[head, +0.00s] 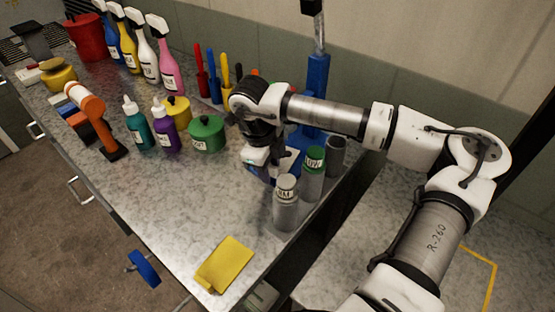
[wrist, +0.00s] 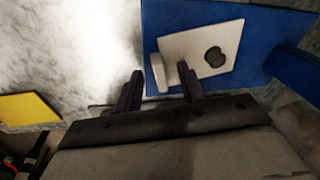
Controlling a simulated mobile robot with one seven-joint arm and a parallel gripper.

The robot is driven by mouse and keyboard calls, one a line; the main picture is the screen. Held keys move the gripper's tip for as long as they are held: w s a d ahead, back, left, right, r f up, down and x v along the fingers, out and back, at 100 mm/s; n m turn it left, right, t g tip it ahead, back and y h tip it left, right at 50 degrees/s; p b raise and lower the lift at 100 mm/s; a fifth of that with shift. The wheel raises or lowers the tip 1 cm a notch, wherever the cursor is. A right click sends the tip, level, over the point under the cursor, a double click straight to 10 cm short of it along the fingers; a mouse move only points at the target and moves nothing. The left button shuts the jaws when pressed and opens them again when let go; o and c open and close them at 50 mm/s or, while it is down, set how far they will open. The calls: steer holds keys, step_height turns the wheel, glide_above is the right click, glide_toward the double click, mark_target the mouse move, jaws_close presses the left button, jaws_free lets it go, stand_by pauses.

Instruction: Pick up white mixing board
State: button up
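The white mixing board (wrist: 205,43) shows in the wrist view as a flat white plate with a dark patch on it. It lies on a blue base (wrist: 160,16) and has a raised white block (wrist: 158,73) at its left edge. My gripper (wrist: 160,84) is open, its two dark fingers apart. In the picture the raised block lies between the fingers, and the right finger overlaps the board. I cannot tell whether they touch.
Grey bottles (head: 286,208) stand close in front and right of my gripper. A green pot (head: 207,134) is to its left, and a blue stand (head: 317,85) is behind. The counter between cloth and pot is clear.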

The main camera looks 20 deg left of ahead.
steer(key=shift+c, duration=0.4)
jaws_close()
steer(key=shift+s+r, duration=0.1)
